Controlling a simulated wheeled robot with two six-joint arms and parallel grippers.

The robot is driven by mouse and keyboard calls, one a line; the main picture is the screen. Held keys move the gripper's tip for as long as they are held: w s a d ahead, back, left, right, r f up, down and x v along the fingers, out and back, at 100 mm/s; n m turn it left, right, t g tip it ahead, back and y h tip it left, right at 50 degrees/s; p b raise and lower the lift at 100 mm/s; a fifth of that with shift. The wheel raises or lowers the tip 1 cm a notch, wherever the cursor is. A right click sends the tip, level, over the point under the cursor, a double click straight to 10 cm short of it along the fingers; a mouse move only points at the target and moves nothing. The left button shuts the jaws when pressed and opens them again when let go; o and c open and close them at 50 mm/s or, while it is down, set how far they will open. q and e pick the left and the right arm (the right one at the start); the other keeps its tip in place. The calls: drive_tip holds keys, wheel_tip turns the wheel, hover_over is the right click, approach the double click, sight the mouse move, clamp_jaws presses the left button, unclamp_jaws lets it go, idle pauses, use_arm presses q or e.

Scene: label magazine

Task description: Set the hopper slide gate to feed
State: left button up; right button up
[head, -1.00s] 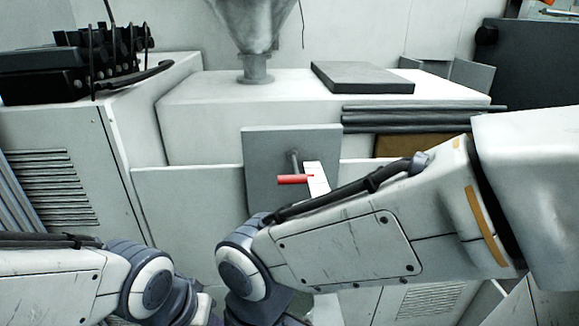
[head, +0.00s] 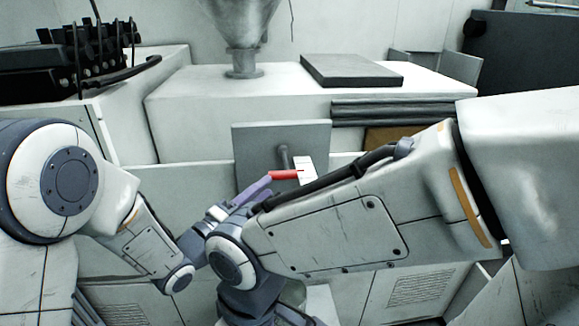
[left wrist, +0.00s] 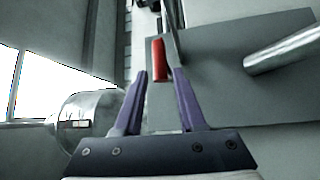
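The red handle (head: 285,174) sticks out in front of a grey upright plate (head: 262,140), beside a white marked strip (head: 307,168). It also shows in the left wrist view (left wrist: 159,60). My left gripper (head: 266,181) has its purple fingers at the left end of the handle. In the left wrist view my left gripper (left wrist: 158,73) is open, with the handle between its fingertips and a visible gap to the left finger. The hopper (head: 240,25) stands behind, on a white housing. My right arm crosses in front from the right; its gripper does not show.
A metal rod (head: 284,157) projects from the plate just above the handle. A dark flat slab (head: 350,70) lies on the white housing (head: 200,105). Black equipment (head: 70,65) stands at the back left. My right forearm takes up the space right of the handle.

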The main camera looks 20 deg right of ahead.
sight(285, 171)
use_arm(q)
drive_tip(key=p+x, duration=0.3)
drive_tip(key=x, duration=0.5)
drive_tip(key=shift+w+d+r+p, duration=0.15)
drive_tip(key=shift+d+p, duration=0.15)
drive_tip(key=shift+p, duration=0.1)
drive_tip(key=shift+w+d, duration=0.3)
drive_tip(key=shift+d, duration=0.15)
clamp_jaws()
idle(0.5)
